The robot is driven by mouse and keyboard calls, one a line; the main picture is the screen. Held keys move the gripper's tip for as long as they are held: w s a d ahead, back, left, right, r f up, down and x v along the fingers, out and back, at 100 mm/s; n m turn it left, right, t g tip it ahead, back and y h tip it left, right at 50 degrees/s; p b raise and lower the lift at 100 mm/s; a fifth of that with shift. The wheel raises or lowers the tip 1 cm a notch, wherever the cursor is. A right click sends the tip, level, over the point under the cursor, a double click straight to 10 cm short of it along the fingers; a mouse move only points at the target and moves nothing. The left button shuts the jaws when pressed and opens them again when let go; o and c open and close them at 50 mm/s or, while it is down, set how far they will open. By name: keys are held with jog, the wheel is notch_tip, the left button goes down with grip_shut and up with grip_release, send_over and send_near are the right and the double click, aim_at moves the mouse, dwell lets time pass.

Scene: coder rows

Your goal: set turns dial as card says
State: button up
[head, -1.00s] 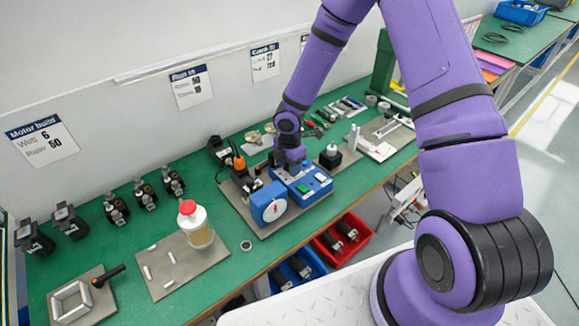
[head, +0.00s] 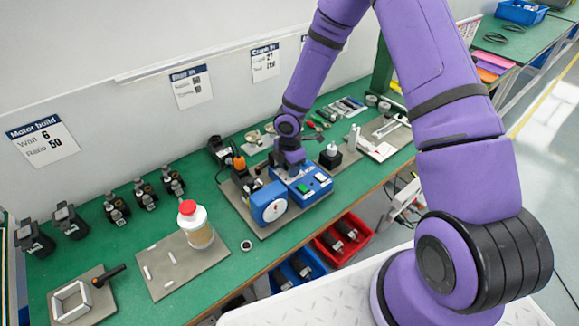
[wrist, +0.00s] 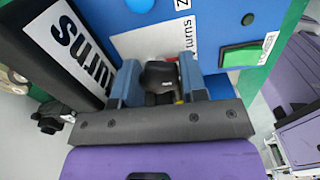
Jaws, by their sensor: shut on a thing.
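My gripper (wrist: 160,88) is shut on a black dial (wrist: 160,75) on the blue machine (wrist: 232,20). The blue fingers lie on either side of the dial. In the head view my gripper (head: 291,160) is down on the blue machine (head: 308,188) and hides the dial. Cards (head: 191,86) hang on the wall. The left one (head: 42,140) reads Motor build, Watt 6, Ratio 50. The others are too small to read surely.
A green button (wrist: 237,56) is right of the dial. A blue unit with a white round face (head: 271,205) stands beside the machine. A red-capped bottle (head: 195,224) stands on a grey plate at left. Red and blue bins (head: 345,240) sit below the bench's front edge.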

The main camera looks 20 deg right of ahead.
jog(key=m, duration=0.5)
jog(key=shift+m, duration=0.4)
jog(key=m, duration=0.5)
dwell(0.4)
jog(key=o, duration=0.6)
jog(key=shift+o, duration=0.2)
jog(key=shift+r, duration=0.15)
notch_tip(320, 180, up, 11)
jog(key=shift+f, duration=0.2)
jog(key=shift+r, duration=0.1)
